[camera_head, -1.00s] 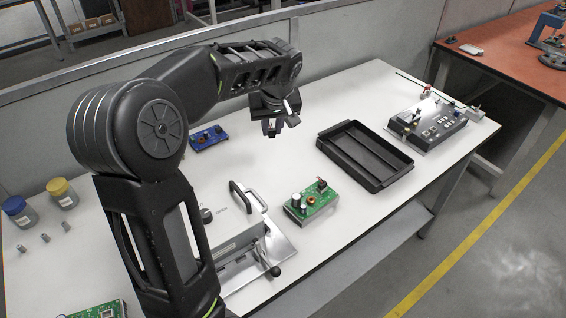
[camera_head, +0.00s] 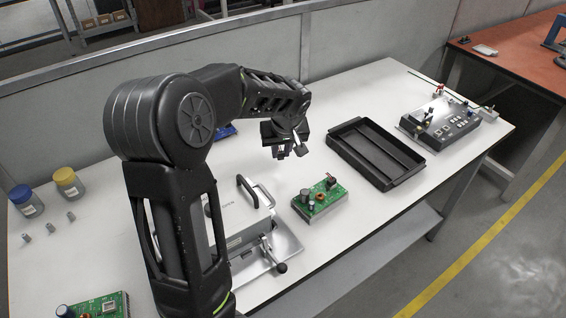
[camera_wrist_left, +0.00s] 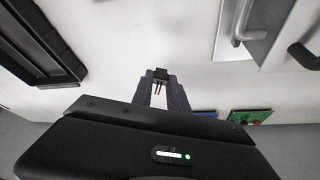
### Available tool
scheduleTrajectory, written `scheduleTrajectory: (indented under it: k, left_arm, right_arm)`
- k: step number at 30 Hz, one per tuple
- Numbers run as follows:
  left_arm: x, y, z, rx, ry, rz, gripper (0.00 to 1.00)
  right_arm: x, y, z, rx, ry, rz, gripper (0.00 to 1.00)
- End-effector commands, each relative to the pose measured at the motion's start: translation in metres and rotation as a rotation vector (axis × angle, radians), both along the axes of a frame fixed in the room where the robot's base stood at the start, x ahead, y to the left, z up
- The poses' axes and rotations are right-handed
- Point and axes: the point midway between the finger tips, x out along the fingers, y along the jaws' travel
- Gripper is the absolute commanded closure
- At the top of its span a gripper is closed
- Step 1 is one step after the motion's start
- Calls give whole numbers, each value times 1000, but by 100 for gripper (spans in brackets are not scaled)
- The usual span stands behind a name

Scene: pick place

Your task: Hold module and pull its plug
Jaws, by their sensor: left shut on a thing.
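In the left wrist view the fingers (camera_wrist_left: 160,84) are shut on a small dark plug (camera_wrist_left: 160,76) with thin red and dark wires. The green module has a metal base and several tall parts, and stands on the table. A blue module (camera_head: 228,131) is mostly hidden behind my left arm. The right gripper is not in view.
A black tray (camera_head: 354,160) lies right of the gripper. A metal fixture with a handle and lever (camera_head: 280,243) stands at front centre. A grey control box (camera_head: 440,128) is at far right. Another green board (camera_head: 97,306) and capped bottles (camera_head: 68,182) are at left.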

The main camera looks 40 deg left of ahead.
Motion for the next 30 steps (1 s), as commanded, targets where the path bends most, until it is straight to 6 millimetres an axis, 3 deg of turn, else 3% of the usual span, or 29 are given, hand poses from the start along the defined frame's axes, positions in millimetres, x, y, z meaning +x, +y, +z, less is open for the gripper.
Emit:
scheduleTrajectory:
  k: [3, 14, 22, 30]
  left_arm:
    - [0, 1, -13, 2, 0, -1, 100]
    - [0, 1, -18, 1, 1, 0, 100]
    - [0, 0, -51, 0, 0, -1, 100]
    - [0, 0, -52, 0, -1, 0, 100]
  right_arm:
    - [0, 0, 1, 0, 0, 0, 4]
    - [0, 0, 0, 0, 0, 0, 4]
    - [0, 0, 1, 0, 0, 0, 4]
    - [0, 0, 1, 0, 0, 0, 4]
